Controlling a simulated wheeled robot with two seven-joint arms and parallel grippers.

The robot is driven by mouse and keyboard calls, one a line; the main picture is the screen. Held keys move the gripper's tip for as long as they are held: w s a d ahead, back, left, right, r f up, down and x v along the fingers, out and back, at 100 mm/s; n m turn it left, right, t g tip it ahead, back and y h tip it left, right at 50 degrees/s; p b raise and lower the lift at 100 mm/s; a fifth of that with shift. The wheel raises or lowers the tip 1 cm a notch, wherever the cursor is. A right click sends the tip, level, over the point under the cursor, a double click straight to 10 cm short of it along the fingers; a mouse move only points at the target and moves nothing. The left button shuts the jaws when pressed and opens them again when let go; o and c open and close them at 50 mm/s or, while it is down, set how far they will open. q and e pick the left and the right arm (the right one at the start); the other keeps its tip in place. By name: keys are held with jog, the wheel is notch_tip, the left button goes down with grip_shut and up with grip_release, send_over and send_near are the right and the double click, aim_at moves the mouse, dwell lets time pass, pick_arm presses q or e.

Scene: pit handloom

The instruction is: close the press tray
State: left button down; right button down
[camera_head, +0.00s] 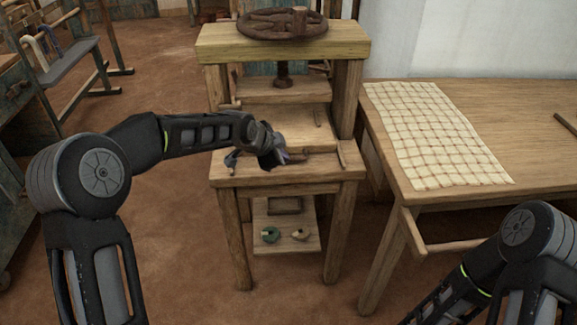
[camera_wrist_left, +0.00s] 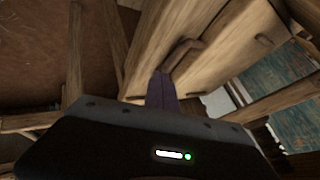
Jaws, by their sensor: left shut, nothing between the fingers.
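The wooden press (camera_head: 283,50) stands in the middle of the head view, with a dark handwheel on top. Its pale board, apparently the press tray (camera_head: 285,128), lies under the pressing plate, above the front ledge. A brown bar handle (camera_wrist_left: 184,52) on a wooden panel shows in the left wrist view. My left gripper (camera_head: 283,157) is over the front ledge, shut and empty. Its purple fingers (camera_wrist_left: 161,90) are close to the handle in the wrist view; I cannot tell whether they touch it. My right gripper is outside the views; only part of my right arm shows.
A wooden table (camera_head: 520,110) with a checked cloth (camera_head: 435,135) stands right of the press. A low shelf (camera_head: 285,242) under the press holds small green and cream items. A bench (camera_head: 70,65) stands at the far left. The reddish floor (camera_head: 165,245) left of the press is clear.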

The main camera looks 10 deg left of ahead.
pick_arm(q)
jog(key=shift+v, duration=1.5)
jog(key=shift+s+f, duration=0.15)
jog(key=s+d+f+n+g+h+p, duration=0.1)
jog(key=s+d+f+n+p, duration=0.15)
jog(key=s+f+n, duration=0.35)
jog(key=s+d+f+n+p, duration=0.1)
jog(key=s+d+f+n, duration=0.35)
jog(key=f, duration=0.45)
jog(key=s+f+n+g+p, duration=0.2)
jog(key=s+f, duration=0.2)
jog(key=s, duration=1)
jog(key=s+f+n+g+p, duration=0.2)
jog(key=s+f, duration=0.3)
jog(key=s, duration=0.9)
jog(key=shift+s+d+n+g+p, duration=0.35)
jog(key=shift+g+p, duration=0.4)
jog(key=shift+g, duration=0.05)
